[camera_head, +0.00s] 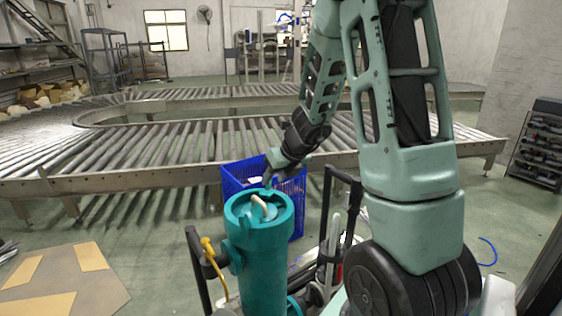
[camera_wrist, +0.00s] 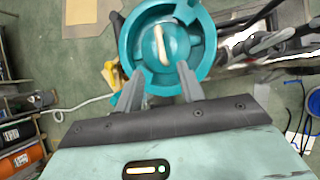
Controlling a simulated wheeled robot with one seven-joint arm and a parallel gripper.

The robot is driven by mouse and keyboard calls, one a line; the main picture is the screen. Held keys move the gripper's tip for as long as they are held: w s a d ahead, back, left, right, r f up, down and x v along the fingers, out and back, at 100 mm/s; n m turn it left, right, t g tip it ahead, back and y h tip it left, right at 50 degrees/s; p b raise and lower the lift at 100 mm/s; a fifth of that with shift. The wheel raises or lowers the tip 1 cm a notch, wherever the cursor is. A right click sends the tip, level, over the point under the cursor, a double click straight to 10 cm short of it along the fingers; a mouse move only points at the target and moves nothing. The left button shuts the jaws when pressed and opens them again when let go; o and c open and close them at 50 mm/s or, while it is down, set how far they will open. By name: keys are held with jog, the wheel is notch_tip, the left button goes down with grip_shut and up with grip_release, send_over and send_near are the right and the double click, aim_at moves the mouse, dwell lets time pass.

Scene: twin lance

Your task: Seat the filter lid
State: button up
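The teal filter housing (camera_head: 263,265) stands upright, with an open-looking rim at its top. The round teal filter lid (camera_wrist: 176,45) with a pale bar handle (camera_wrist: 160,45) lies inside the housing's rim (camera_wrist: 124,42). The handle also shows in the head view (camera_head: 264,207). I cannot tell whether the lid sits level or fully down. My gripper (camera_wrist: 160,70) is open and empty, with its two fingers apart below the handle in the wrist view. In the head view my gripper (camera_head: 270,181) is just above the far side of the housing rim.
A yellow valve handle (camera_head: 208,249) sticks out at the housing's left. A blue crate (camera_head: 233,176) stands behind it. Black cart rails (camera_head: 327,215) rise at the right. A roller conveyor (camera_head: 130,150) crosses behind. A mat with tan panels (camera_head: 60,285) lies at the left.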

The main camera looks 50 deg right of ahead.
jog(key=p+v, duration=0.1)
jog(key=v, duration=0.3)
jog(key=shift+w+a, duration=0.1)
dwell(0.5)
jog(key=s+a+n+g+y, duration=0.3)
jog(key=a+n+g+y, duration=0.1)
jog(key=a+n, duration=2.1)
jog(key=s+a+n+g+h, duration=0.2)
jog(key=s+a+n+h, duration=0.1)
jog(key=s+a+n, duration=1.1)
jog(key=s+n, duration=0.4)
jog(key=n, duration=0.4)
jog(key=shift+a+r+g, duration=0.15)
jog(key=shift+r+g, duration=0.15)
jog(key=shift+r, duration=0.05)
jog(key=shift+c, duration=0.3)
